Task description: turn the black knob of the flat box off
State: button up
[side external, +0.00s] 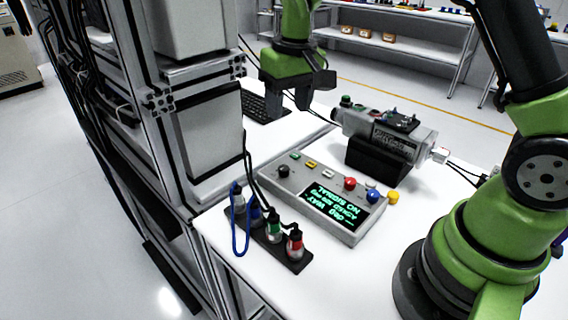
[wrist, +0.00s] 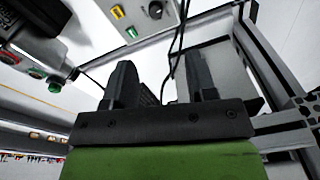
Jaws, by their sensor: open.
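The flat box (side external: 312,203) is a grey panel on the white table in the side external view, with colored buttons and a dark screen of green text. Its black knob (side external: 283,171) sits near its left end. In the wrist view part of the box (wrist: 140,22) shows at the top, with the knob (wrist: 155,10) near the image's top edge. My gripper (side external: 286,102) is open and empty, above and behind the box and apart from the knob. The wrist view shows a clear gap between its two dark fingers (wrist: 161,78).
A grey cylindrical device (side external: 385,135) on a black stand is behind the box. A socket strip (side external: 262,244) with cabled plugs lies in front left. A metal frame rack (side external: 180,190) borders the table's left side. A black keyboard (side external: 265,108) lies below my gripper.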

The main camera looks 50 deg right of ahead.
jog(key=g, duration=0.1)
send_over(284, 167)
notch_tip(284, 167, down, 5)
notch_tip(284, 167, down, 10)
jog(key=shift+f, duration=0.1)
jog(key=c, duration=0.9)
